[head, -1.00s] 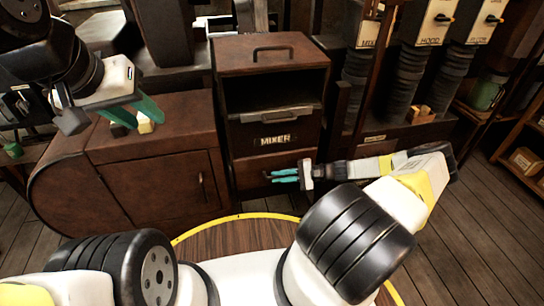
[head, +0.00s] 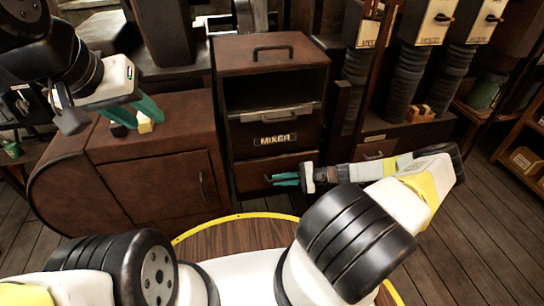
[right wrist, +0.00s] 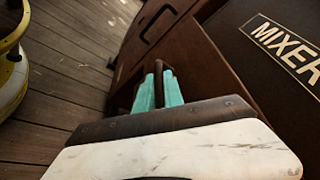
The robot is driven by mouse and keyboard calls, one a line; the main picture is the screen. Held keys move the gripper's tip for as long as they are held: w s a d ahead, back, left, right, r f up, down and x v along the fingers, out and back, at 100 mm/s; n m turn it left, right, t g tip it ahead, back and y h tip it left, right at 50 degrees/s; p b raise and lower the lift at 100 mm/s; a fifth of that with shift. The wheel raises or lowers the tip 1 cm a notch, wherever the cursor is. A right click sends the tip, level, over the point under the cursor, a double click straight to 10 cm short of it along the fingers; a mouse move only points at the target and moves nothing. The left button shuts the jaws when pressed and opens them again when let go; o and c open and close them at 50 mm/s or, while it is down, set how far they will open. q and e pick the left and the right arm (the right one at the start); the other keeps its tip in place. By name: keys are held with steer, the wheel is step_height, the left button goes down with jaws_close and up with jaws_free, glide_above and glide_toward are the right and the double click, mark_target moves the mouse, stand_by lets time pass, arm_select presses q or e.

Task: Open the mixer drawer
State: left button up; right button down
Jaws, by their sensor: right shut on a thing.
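The mixer cabinet (head: 271,52) is dark brown, with an open upper compartment and a front labelled MIXER (head: 275,140). Below the label is a brown drawer front (head: 250,181) with a dark handle (right wrist: 166,82). My right gripper (head: 275,179) is at this lower front. In the right wrist view its teal fingers (right wrist: 159,90) are shut on the handle, which shows between them. Whether the drawer stands out from the cabinet is hard to tell. My left gripper (head: 149,122) is open and empty, above the low cabinet at the left.
A low brown cabinet (head: 160,190) with a door stands left of the mixer cabinet. A yellowish block (head: 144,124) lies on its top. Hoses and labelled boxes (head: 440,22) stand at the right. A round yellow-rimmed wooden top (head: 225,240) is in front.

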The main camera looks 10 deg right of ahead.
steer(key=s, duration=2.2)
steer(key=shift+s+d, duration=0.35)
steer(key=shift+d, duration=0.1)
steer(key=c, duration=1.7)
jaws_free()
steer(key=v, duration=0.7)
steer(key=shift+s+d, duration=0.1)
steer(key=shift+d, duration=0.25)
